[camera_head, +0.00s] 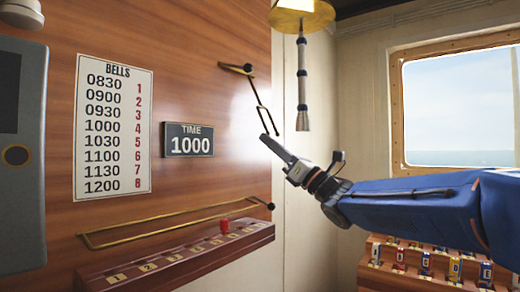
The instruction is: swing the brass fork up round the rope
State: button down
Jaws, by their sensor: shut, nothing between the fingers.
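The brass fork (261,106) hangs from a dark pivot on a short brass arm on the wooden wall. It slants down to the right, with its two thin prongs lowest. The rope (302,85), a pale grip with dark bands and a flared lower end, hangs straight down from the brass bell (309,14), to the right of the fork and apart from it. My gripper (268,139) is shut and empty. Its tip is close to the lower ends of the prongs; I cannot tell whether it touches them.
A long brass rail (165,218) with a black knob runs above a numbered ledge (180,262) bearing a red peg (225,225). A BELLS board (113,128) and a TIME 1000 sign (189,140) are on the wall. A rack (400,284) stands below my arm.

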jog(key=shift+s+d+r, duration=0.7)
jog(key=shift+d, duration=0.2)
jog(key=shift+s+d+r, duration=0.65)
jog(key=shift+d, duration=0.2)
jog(key=v, duration=1.7)
jog(key=shift+d, duration=0.15)
jog(key=shift+f, duration=0.15)
